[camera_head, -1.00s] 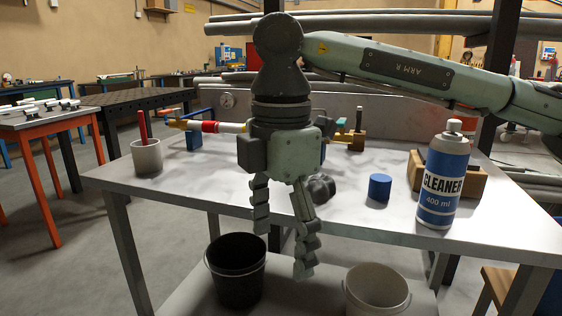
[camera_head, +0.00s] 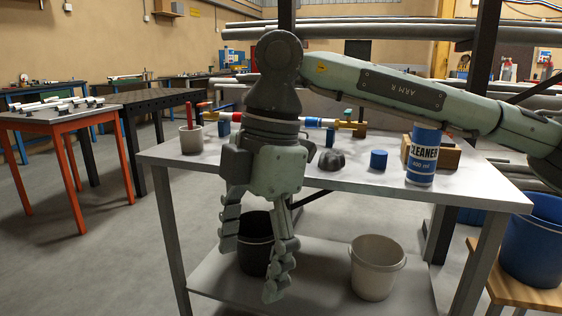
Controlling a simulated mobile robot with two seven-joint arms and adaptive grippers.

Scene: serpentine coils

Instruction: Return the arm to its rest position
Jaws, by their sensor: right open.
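My right arm comes in from the right edge, and its link marked "ARM R" crosses above the metal table (camera_head: 470,192). My right gripper (camera_head: 255,268) hangs fingers down in front of the table's front edge. My left gripper is not in view.
A white bucket (camera_head: 376,270) is on the lower shelf. A blue bucket (camera_head: 532,245) stands right. Floor at left is open.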

